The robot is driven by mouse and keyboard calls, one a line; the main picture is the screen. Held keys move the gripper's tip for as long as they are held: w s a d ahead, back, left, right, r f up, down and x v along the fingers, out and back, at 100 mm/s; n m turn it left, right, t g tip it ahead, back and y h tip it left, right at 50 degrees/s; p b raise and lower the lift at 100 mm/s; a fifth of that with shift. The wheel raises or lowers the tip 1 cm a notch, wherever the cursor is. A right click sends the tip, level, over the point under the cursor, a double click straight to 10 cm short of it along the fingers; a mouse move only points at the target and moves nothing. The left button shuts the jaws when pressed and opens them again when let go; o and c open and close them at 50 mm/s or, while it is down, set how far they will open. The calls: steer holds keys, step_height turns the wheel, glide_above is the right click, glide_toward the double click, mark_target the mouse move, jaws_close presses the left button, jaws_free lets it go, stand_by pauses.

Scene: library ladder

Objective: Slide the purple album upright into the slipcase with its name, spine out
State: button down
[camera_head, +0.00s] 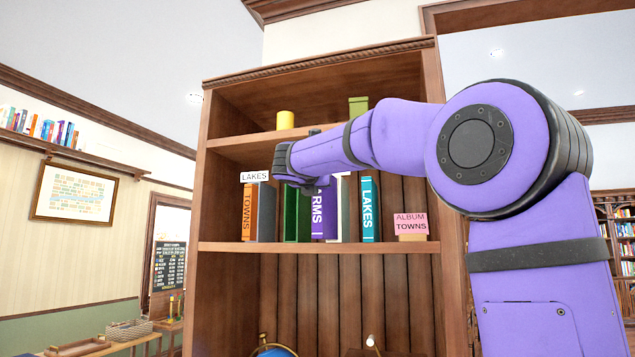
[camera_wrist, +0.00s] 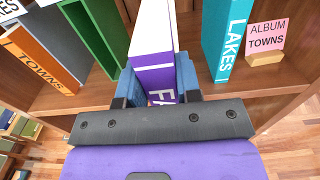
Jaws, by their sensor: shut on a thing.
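The purple album (camera_head: 324,212) stands upright on the middle shelf, its lettered spine facing out; "ARMS" is readable in the head view. In the wrist view the album (camera_wrist: 155,60) shows a white and purple top, with "FA" on its spine. My gripper (camera_wrist: 159,84) is shut on it, one blue-padded finger on each side near the spine. In the head view my gripper (camera_head: 304,181) partly covers the album's top. No slipcase bearing the purple album's name is readable. I cannot tell how far the album sits inside anything.
An orange TOWNS album (camera_head: 249,212), a green upright piece (camera_head: 291,212) and a teal LAKES album (camera_head: 369,210) stand nearby. A white LAKES card (camera_head: 255,176) is at left, a pink ALBUM TOWNS card (camera_head: 411,222) at right. The bookcase (camera_head: 225,247) encloses them.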

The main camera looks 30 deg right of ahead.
mark_target(331, 190)
steer(key=shift+x, duration=6.25)
steer(key=c, duration=0.7)
jaws_free()
steer(key=shift+c, duration=0.2)
steer(key=shift+a, duration=0.1)
steer(key=v, duration=1)
steer(key=shift+s+a, duration=0.2)
steer(key=shift+a, duration=0.05)
